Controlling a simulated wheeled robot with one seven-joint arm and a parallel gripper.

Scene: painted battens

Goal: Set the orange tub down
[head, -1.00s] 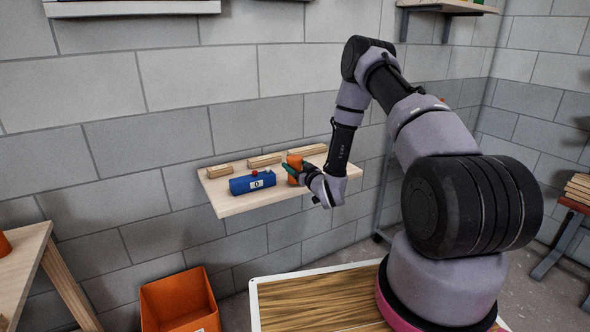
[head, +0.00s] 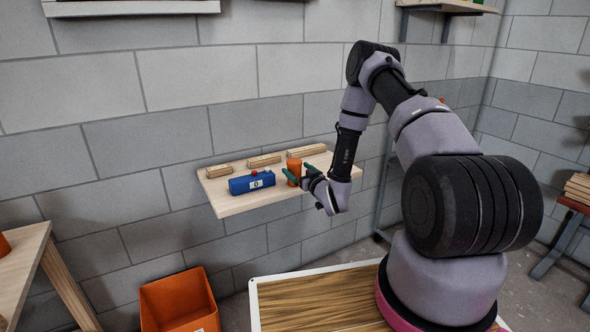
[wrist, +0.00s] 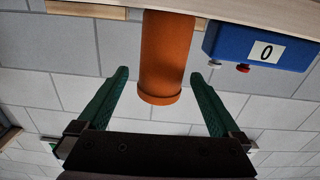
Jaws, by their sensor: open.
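The orange tub (head: 294,170) stands upright on the wooden wall shelf (head: 236,206), right of the blue box. In the wrist view, which looks upside down, the tub (wrist: 166,60) rests against the shelf board (wrist: 250,12). My gripper (head: 292,176) is open at the front right of the tub. In the wrist view its green fingers (wrist: 160,84) lie on either side of the tub's rim end, with a gap on each side.
Several wood battens (head: 264,160) lie along the shelf's back. An orange bin (head: 179,302) stands below.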

